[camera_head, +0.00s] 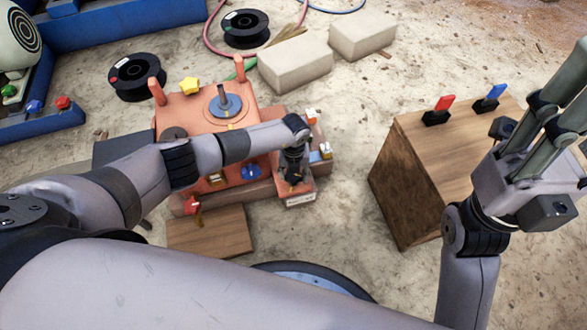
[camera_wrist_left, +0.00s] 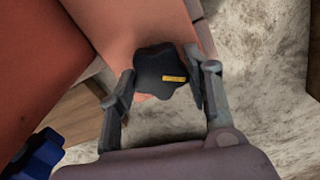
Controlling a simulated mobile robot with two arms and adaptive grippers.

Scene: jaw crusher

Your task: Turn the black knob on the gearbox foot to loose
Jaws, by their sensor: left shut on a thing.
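The black lobed knob (camera_wrist_left: 152,70) with a yellow mark (camera_wrist_left: 174,79) sits on the orange gearbox foot in the left wrist view. The fingers of my left gripper (camera_wrist_left: 158,88) are on either side of it and shut on it. In the head view my left gripper (camera_head: 293,178) points down over the near right corner of the orange gearbox (camera_head: 205,115) and mostly hides the knob. A pale label (camera_head: 300,199) is on the foot's front there; its writing is too small to read. My right gripper (camera_head: 560,115) is raised at the right, its fingertips cut off by the picture edge.
A blue knob (camera_head: 251,172), a red knob (camera_head: 193,205) and a yellow knob (camera_head: 189,86) are also on the gearbox. A wooden box (camera_head: 410,185) with red and blue switches stands to the right. Pale blocks (camera_head: 295,64) and black spools (camera_head: 137,78) lie behind.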

